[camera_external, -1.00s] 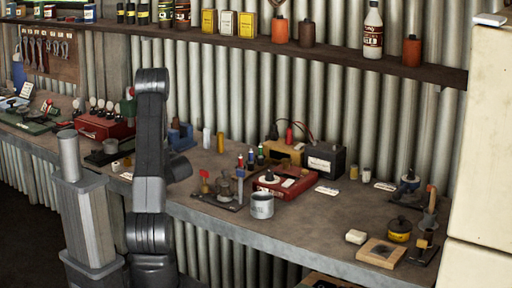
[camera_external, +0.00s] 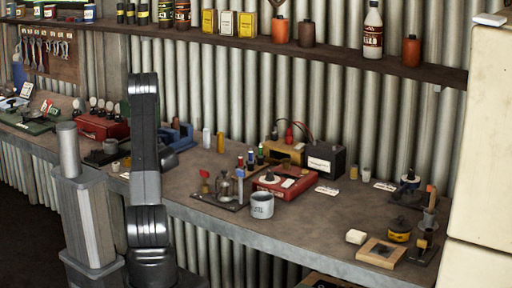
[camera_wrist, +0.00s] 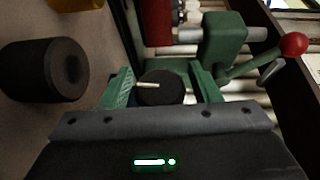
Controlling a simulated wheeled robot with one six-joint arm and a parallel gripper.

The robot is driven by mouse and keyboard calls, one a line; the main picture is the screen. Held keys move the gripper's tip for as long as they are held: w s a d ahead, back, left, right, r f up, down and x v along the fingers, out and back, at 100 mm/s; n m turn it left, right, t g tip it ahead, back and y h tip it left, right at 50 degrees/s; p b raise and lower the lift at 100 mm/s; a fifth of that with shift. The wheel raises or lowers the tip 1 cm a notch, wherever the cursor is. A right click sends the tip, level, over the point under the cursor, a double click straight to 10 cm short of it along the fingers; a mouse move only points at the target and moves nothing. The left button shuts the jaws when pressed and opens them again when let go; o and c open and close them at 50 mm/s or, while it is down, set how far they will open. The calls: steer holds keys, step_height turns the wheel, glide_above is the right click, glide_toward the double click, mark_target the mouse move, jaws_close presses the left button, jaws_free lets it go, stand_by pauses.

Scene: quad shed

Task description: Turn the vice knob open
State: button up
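A dark round knob (camera_wrist: 160,92) with a pale pointer line shows in the wrist view. My gripper (camera_wrist: 160,72) is open, one finger on each side of the knob; whether they touch it I cannot tell. Just beyond is a green metal device (camera_wrist: 224,40) with a red cylinder, a grey rod and a lever ending in a red ball (camera_wrist: 293,44). I cannot tell for sure that this is the vice. In the external view a blue vice-like tool (camera_external: 178,136) stands partly behind my arm, and my gripper is hidden there.
On the workbench (camera_external: 330,225) a red case (camera_external: 105,127) is left of my arm; a grey mug (camera_external: 262,205) and a red box (camera_external: 285,182) are right. A shelf (camera_external: 330,52) runs above.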

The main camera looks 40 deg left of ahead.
steer(key=c, duration=0.7)
steer(key=shift+c, duration=0.2)
steer(key=shift+r+p, duration=0.1)
steer(key=shift+p, duration=0.25)
steer(key=shift+h, duration=0.4)
steer(key=n+g+h+p, duration=0.1)
steer(key=h+p, duration=0.1)
steer(key=p, duration=0.2)
steer(key=shift+d+n+h+p, duration=0.1)
steer(key=shift+n+h+p, duration=0.2)
steer(key=shift+h+p, duration=0.7)
steer(key=shift+f+g+p, duration=0.3)
steer(key=shift+f+p, duration=0.1)
steer(key=shift+p, duration=0.3)
steer(key=shift+f, duration=0.1)
